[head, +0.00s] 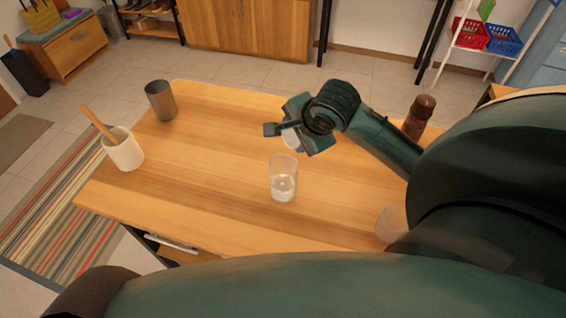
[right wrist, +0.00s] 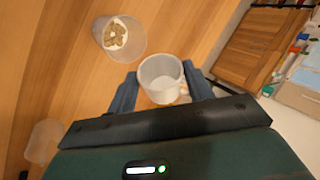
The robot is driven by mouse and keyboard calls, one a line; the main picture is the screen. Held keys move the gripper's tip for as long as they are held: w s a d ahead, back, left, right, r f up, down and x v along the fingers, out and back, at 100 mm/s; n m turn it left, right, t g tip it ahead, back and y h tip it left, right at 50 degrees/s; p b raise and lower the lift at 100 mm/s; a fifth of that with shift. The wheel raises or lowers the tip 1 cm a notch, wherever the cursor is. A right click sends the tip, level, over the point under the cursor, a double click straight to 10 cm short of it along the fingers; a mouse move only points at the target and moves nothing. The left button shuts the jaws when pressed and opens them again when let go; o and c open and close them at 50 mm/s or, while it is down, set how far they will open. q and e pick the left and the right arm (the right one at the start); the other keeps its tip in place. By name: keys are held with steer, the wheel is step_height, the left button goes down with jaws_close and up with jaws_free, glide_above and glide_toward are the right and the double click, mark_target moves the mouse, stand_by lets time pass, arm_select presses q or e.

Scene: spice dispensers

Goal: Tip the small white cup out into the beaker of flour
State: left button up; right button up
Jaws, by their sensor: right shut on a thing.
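The small white cup (right wrist: 146,82) sits between the fingers of my right gripper (right wrist: 162,88). The gripper is shut on it. In the right wrist view I look into its mouth; its inside is pale and I cannot tell what it holds. In the head view the cup (head: 292,139) is mostly hidden by the gripper (head: 285,130), which is above the table, behind the beaker. The clear beaker (head: 283,172) stands upright on the table with pale stuff at its bottom. It also shows in the right wrist view (right wrist: 130,42), apart from the cup. My left gripper is not in view.
On the wooden table (head: 215,150) stand a grey metal cup (head: 161,102), a white crock (head: 125,152) with a wooden handle, and a brown mill (head: 418,117). Another clear vessel (head: 388,222) is partly hidden by my right arm. The table left of the beaker is clear.

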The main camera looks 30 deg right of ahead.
steer(key=d+y, duration=0.1)
steer(key=y, duration=0.1)
steer(key=d+f+m+y, duration=0.1)
steer(key=y, duration=0.1)
steer(key=shift+w+d+m+g+y, duration=0.1)
steer(key=shift+w+m+g+y, duration=0.1)
steer(key=shift+m+g+y, duration=0.15)
steer(key=shift+w+d+f+y, duration=0.1)
steer(key=shift+d+f+y, duration=0.1)
steer(key=shift+d+y, duration=0.45)
steer(key=shift+w+d+f+m+y, duration=0.6)
steer(key=shift+d+f+m+y, duration=0.7)
steer(key=shift+d+y, duration=2.15)
steer(key=shift+d+r, duration=0.15)
steer(key=shift+r, duration=2.35)
steer(key=shift+m, duration=0.25)
steer(key=a, duration=0.7)
steer(key=s+a, duration=0.1)
steer(key=a, duration=0.3)
steer(key=shift+a+r, duration=0.2)
steer(key=shift+r, duration=0.2)
steer(key=s+a+r+m+t+h, duration=0.1)
steer(key=s+a+r+t, duration=0.1)
steer(key=a+r, duration=0.3)
steer(key=s+a, duration=0.1)
steer(key=a, duration=0.3)
steer(key=shift+r+m, duration=0.3)
